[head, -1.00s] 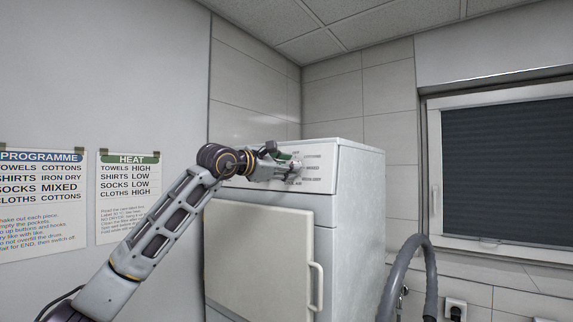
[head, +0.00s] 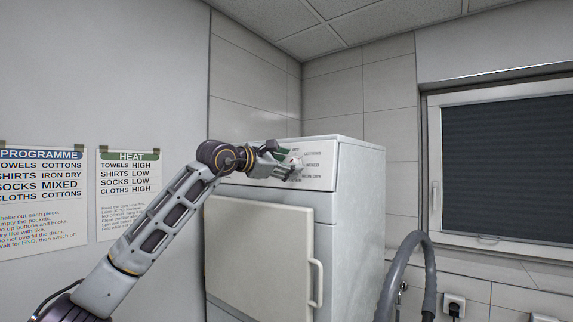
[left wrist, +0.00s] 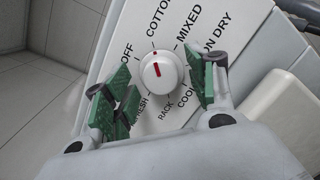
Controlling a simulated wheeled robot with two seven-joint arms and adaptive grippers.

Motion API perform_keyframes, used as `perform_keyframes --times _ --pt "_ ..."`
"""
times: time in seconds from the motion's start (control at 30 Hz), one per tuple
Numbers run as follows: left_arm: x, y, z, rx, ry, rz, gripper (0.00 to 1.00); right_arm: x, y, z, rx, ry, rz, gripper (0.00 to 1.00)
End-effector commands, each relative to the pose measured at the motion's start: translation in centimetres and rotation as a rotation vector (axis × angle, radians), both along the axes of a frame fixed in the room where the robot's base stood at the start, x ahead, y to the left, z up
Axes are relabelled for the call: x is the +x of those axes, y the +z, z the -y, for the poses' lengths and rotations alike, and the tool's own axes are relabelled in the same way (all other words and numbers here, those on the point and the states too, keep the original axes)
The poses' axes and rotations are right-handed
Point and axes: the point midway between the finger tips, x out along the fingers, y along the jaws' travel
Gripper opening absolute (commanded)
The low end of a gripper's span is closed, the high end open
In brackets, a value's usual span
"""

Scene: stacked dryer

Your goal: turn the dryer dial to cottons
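The dryer dial (left wrist: 172,72) is a round white knob with a red line, seen face-on in the left wrist view. Its red mark points up, toward the start of the COTTONS label (left wrist: 158,18). OFF lies to its left and MIXED to its right. My left gripper (left wrist: 160,92) is open, with its green finger pads on either side of the dial and visible gaps to it. In the head view the left gripper (head: 290,163) is at the control panel (head: 322,178) and hides the dial. My right gripper is not in view.
PROGRAMME (head: 40,205) and HEAT (head: 130,195) posters hang on the left wall.

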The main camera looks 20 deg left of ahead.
Motion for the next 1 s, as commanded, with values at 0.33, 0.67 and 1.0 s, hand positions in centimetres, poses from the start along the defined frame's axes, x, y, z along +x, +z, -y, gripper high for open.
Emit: perform_keyframes --times 0.33,0.67,1.0 --pt "-0.2 0.0 -0.1 0.000 0.000 0.000 0.57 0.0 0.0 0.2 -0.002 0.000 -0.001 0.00" --pt "-2.2 0.1 -1.2 0.001 0.001 0.000 0.57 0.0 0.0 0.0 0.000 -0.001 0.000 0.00" --pt "-5.6 0.3 -2.9 0.002 0.001 0.001 0.57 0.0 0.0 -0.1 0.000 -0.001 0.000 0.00"
